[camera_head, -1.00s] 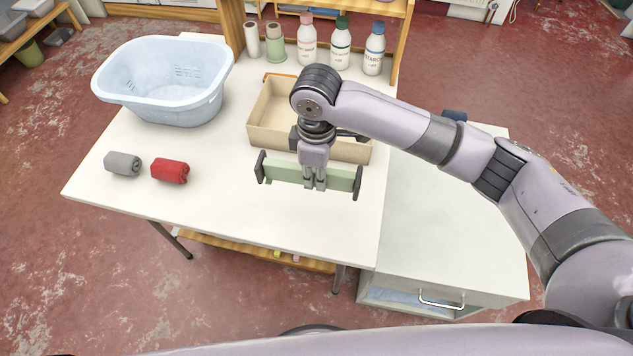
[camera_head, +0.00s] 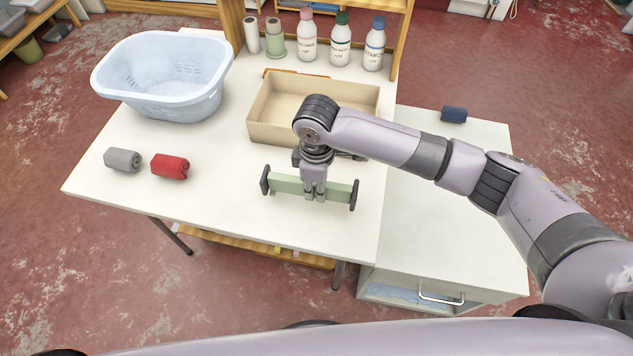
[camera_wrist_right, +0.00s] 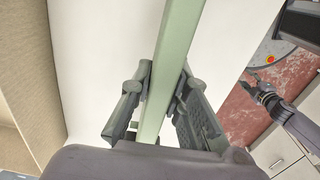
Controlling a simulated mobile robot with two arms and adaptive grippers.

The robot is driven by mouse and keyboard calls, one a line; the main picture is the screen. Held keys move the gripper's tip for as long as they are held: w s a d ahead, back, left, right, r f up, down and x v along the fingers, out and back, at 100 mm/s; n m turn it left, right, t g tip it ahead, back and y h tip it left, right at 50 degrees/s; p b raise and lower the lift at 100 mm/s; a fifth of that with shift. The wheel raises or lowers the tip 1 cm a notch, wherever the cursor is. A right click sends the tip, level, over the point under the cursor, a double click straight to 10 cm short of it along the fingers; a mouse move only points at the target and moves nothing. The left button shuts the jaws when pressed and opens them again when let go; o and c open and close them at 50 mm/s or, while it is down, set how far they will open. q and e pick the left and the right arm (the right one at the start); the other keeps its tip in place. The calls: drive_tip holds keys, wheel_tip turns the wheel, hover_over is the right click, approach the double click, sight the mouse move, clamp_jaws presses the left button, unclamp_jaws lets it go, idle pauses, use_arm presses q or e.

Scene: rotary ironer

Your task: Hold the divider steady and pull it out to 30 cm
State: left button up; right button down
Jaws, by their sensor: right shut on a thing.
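The divider is a pale green bar (camera_head: 285,184) with dark pads at both ends. It lies crosswise over the front part of the white table, in front of the beige open box. My right gripper (camera_head: 314,197) points down and is shut on the bar near its middle. The right wrist view shows the green bar (camera_wrist_right: 172,65) between the two fingers. Whether the bar touches the table I cannot tell. My left gripper is outside the head view; a small dark gripper (camera_wrist_right: 262,92), apparently my left, shows over the floor in the right wrist view, its jaws unclear.
The beige box (camera_head: 275,134) stands just behind the divider. A blue basket (camera_head: 165,105), a grey roll (camera_head: 122,159) and a red roll (camera_head: 170,166) are to the left. Several bottles (camera_head: 340,45) stand at the back. A cabinet (camera_head: 440,235) with a dark blue roll (camera_head: 454,114) is right.

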drive_tip(key=shift+f, duration=1.3)
drive_tip(key=shift+f, duration=0.2)
drive_tip(key=c, duration=1.7)
unclamp_jaws()
drive_tip(key=shift+r, duration=0.1)
drive_tip(key=shift+r+p, duration=0.25)
drive_tip(key=shift+p, duration=0.55)
clamp_jaws()
